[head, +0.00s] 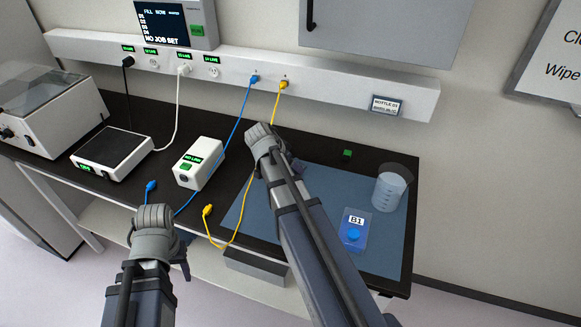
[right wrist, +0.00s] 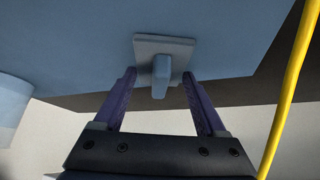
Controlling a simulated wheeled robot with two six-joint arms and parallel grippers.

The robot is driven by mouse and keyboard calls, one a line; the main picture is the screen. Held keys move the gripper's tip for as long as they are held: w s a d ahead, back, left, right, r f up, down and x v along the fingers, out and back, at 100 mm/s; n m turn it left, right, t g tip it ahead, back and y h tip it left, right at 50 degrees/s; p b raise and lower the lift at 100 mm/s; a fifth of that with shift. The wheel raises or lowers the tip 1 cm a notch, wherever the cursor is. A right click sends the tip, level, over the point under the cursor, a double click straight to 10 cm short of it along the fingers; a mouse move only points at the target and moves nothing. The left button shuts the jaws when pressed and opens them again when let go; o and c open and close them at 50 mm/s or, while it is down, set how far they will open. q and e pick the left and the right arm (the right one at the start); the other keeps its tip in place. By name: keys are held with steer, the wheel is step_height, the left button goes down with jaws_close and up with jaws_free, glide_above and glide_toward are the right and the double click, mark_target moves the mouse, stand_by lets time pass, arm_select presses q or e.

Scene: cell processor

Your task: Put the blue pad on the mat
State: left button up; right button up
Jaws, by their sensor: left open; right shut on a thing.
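The blue pad (right wrist: 180,47) looks like a blue-grey square plate with a short stub handle in the right wrist view. The mat (head: 320,190) is a flat blue-grey sheet on the right of the dark bench. I cannot tell whether the pad touches it. My left gripper (head: 180,248) is open and empty at the bench's front edge, left of the mat.
A B1 pouch (head: 345,243) with a blue cap and a beaker (head: 390,190) occupy the mat's right part. A white box (head: 199,163), a scale (head: 111,153) and blue (head: 236,130) and yellow (head: 243,207) cables lie to the left. The wall rail (head: 330,90) runs behind.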

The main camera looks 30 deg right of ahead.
steer(key=shift+f, duration=0.2)
steer(key=o, duration=1.1)
steer(key=shift+o, duration=0.2)
steer(key=shift+r, duration=0.1)
steer(key=shift+r, duration=0.2)
steer(key=p+v, duration=1)
steer(key=v, duration=0.2)
steer(key=shift+a+f, duration=0.1)
steer(key=shift+f, duration=0.05)
